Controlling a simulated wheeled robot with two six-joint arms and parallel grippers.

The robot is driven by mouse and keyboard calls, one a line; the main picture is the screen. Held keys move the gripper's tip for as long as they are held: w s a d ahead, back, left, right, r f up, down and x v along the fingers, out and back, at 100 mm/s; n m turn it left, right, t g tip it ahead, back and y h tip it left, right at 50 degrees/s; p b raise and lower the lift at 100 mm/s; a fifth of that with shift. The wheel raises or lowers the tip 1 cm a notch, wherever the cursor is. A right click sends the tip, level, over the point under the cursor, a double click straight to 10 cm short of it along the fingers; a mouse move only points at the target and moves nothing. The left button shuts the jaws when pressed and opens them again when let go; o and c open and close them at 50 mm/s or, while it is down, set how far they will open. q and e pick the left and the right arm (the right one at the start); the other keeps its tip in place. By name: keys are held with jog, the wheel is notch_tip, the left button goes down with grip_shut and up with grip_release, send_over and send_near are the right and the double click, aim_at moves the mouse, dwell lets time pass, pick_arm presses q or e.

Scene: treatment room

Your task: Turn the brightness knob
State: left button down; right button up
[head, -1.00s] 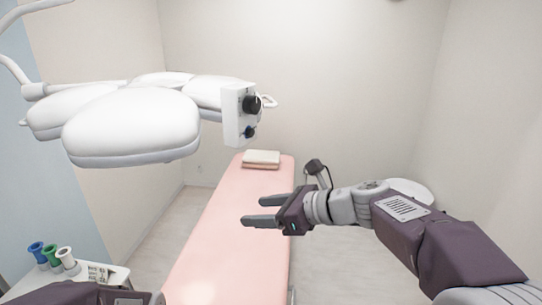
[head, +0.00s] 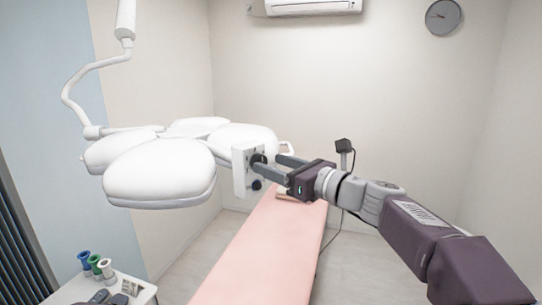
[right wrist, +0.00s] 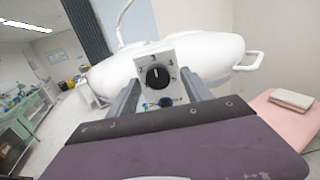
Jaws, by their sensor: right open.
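The surgical lamp (head: 165,165) hangs at the left in the head view, with a white control panel (head: 240,172) on its right side. The panel bears a large black knob (head: 257,160) and a smaller dark knob (head: 256,185) below it. In the right wrist view the large knob (right wrist: 158,77) has a white pointer line and numbers around it, with 3 at the top. My right gripper (head: 272,166) is open, its fingertips close to the panel, one on either side of the large knob. Whether they touch it I cannot tell. The lower knob (right wrist: 166,101) is partly hidden. My left gripper is out of view.
A pink treatment bed (head: 270,250) runs below the lamp, with a folded towel (right wrist: 292,98) at its far end. A white trolley (head: 75,295) with cups and small items stands at the lower left. A lamp handle (right wrist: 250,61) sticks out.

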jog(key=x, duration=0.3)
jog(key=shift+s+a+f, duration=0.15)
jog(key=shift+s+a, duration=0.05)
jog(key=shift+s, duration=0.05)
jog(key=shift+s+d, duration=0.2)
jog(key=shift+d, duration=0.05)
jog(key=shift+c, duration=0.9)
jog(key=shift+d, duration=0.2)
jog(key=c, duration=0.5)
grip_shut()
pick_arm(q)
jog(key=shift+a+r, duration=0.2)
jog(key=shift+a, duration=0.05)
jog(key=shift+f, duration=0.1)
